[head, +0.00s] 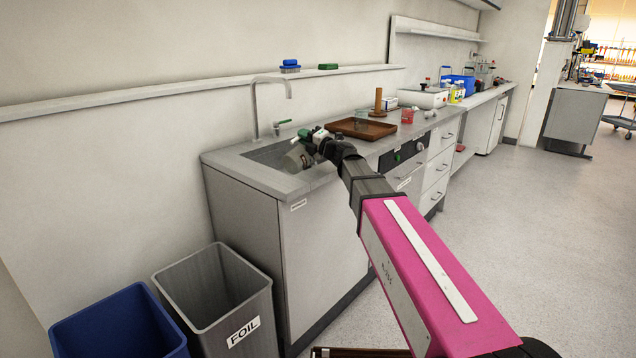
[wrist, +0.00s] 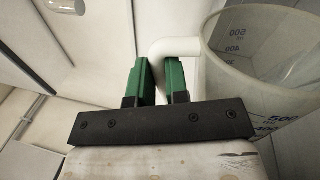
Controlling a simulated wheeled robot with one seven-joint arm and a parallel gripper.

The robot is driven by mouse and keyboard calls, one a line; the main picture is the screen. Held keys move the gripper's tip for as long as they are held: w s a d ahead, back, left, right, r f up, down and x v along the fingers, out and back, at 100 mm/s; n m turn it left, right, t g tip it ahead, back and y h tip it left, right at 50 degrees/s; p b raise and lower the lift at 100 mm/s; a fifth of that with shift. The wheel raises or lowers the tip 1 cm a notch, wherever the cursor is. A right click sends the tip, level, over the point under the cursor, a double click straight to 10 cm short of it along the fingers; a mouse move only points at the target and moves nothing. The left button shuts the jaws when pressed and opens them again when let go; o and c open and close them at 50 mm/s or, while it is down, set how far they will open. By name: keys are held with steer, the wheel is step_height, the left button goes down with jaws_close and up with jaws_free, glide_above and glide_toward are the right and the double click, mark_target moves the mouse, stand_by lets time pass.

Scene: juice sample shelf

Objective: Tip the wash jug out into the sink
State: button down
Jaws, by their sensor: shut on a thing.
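The wash jug (head: 297,159) is a clear, translucent jug. In the head view it is at the sink (head: 262,155), below the tap (head: 272,105), and looks tipped over the basin. The wrist view shows the jug (wrist: 296,140) large at the right, with blue volume marks and a white handle (wrist: 175,46). My gripper (head: 318,137) is over the sink's right end. In the wrist view its green fingers (wrist: 161,75) are shut on the handle. The sink's bottom and any liquid in the jug cannot be made out.
A brown tray (head: 345,131) with a beaker is right of the sink, with a red cup (head: 407,117) farther along the counter. A grey foil bin (head: 262,320) and a blue bin (head: 70,335) stand on the floor at front left. The floor to the right is clear.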

steer(key=shift+w+d+m, duration=0.35)
steer(key=shift+w+m, duration=0.05)
steer(key=shift+w, duration=0.1)
steer(key=shift+w+d+r+m+t, duration=0.2)
steer(key=shift+w+d+m+t, duration=0.15)
steer(key=shift+m, duration=0.25)
stand_by(0.4)
